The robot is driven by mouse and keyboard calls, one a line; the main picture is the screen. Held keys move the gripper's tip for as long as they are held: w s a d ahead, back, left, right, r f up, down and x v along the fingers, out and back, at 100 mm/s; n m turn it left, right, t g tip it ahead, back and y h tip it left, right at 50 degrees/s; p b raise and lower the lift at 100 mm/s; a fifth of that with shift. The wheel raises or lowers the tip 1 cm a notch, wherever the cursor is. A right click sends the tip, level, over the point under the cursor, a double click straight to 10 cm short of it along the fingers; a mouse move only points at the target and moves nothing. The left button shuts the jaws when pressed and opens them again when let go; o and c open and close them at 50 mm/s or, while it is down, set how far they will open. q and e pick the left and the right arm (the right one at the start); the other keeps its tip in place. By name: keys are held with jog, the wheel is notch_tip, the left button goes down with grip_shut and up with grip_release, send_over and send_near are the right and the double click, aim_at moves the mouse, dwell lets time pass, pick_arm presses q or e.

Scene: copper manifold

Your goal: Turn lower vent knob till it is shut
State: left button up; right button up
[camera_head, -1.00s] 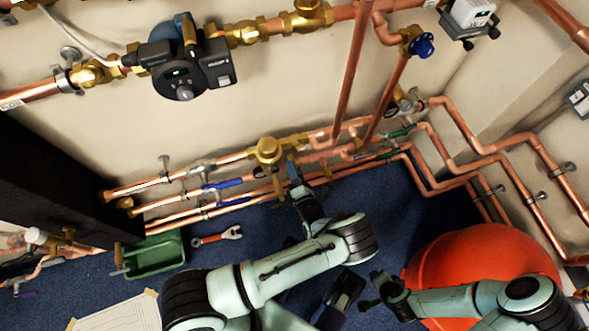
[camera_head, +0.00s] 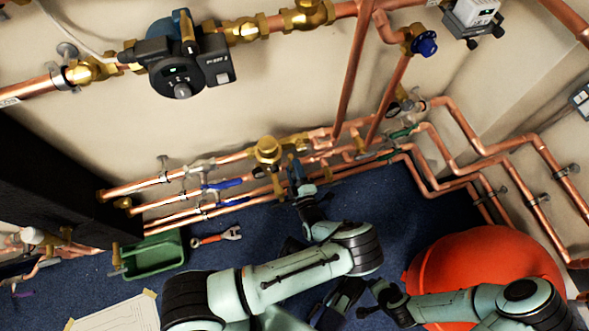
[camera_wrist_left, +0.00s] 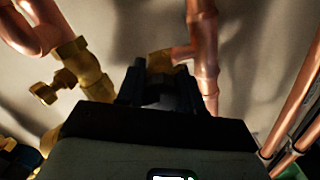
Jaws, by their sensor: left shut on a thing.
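My left gripper (camera_head: 296,170) reaches the low copper pipes by the wall in the head view. The lower vent knob is hidden there behind the gripper. In the left wrist view, the gripper's dark fingers (camera_wrist_left: 158,88) are shut on a small dark piece, apparently the vent knob, in front of a brass fitting (camera_wrist_left: 160,62). This fitting joins a vertical copper pipe (camera_wrist_left: 205,60). The knob's turn angle cannot be read.
A brass valve (camera_wrist_left: 75,70) with a side knob stands left of the fingers in the wrist view. Blue-handled valves (camera_head: 222,184) and a brass cap (camera_head: 267,150) crowd the pipes. A red vessel (camera_head: 485,265), green bin (camera_head: 152,255) and wrench (camera_head: 217,237) are on the blue floor.

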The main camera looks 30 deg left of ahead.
pick_arm(q)
jog(key=shift+s+f+m, duration=0.1)
jog(key=shift+s+m, duration=0.05)
jog(key=shift+m, duration=0.65)
pick_arm(e)
jog(key=shift+s+f, duration=0.15)
jog(key=shift+s, duration=0.05)
pick_arm(q)
jog(key=o, duration=1)
jog(key=shift+o, duration=0.2)
jog(key=shift+s+d, duration=0.2)
jog(key=shift+d, duration=0.2)
jog(key=p+v, duration=0.1)
jog(key=v, duration=1.1)
jog(key=shift+s+d, duration=0.15)
pick_arm(e)
jog(key=r, duration=0.1)
jog(key=w+r, duration=0.2)
jog(key=shift+w+a+t, duration=0.25)
jog(key=shift+a+t, duration=0.05)
jog(key=shift+t, duration=0.1)
